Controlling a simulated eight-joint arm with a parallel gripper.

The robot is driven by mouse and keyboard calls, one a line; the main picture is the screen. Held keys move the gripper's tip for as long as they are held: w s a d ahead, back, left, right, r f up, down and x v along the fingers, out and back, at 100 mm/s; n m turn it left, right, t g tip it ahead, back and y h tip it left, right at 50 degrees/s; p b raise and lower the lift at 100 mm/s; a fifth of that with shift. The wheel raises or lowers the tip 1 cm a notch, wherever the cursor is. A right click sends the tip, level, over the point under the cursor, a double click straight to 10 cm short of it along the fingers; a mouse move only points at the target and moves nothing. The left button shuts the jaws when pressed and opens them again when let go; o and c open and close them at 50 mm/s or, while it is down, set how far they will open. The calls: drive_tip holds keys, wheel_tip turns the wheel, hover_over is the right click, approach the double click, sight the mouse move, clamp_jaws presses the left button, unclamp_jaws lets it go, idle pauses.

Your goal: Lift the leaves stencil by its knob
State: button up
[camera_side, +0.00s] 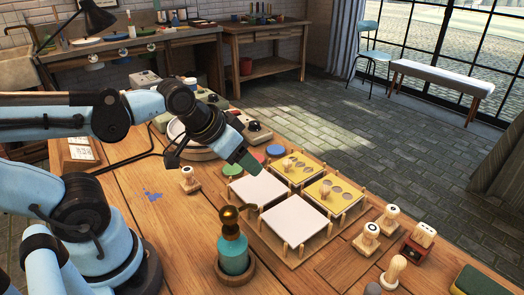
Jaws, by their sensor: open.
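The cut-outs are too small to tell which one is the leaves stencil. The knob of the far panel (287,164) and the knob of the near panel (325,189) both stand upright. My gripper (209,163) is open and empty, its fingers wide apart. It is above the table, left of both panels and apart from them.
Two white square panels (293,222) fill the rack's left and front places. A teal pump bottle (233,254) stands in front. Wooden stamps (370,237) and a dark red box (417,243) are at right. A lone stamp (188,179) stands below my gripper. Round colour pads (255,160) lie behind the rack.

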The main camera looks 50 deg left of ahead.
drive_tip(key=w+a+r+m+g, duration=0.1)
drive_tip(key=w+r+g, duration=0.25)
drive_tip(key=w, duration=0.45)
drive_tip(key=m+g, duration=0.2)
drive_tip(key=g, duration=0.2)
hover_over(287, 161)
drive_tip(key=f, duration=0.1)
drive_tip(key=shift+t, duration=0.25)
wheel_tip(287, 161, down, 12)
drive_tip(key=shift+f, duration=0.1)
clamp_jaws()
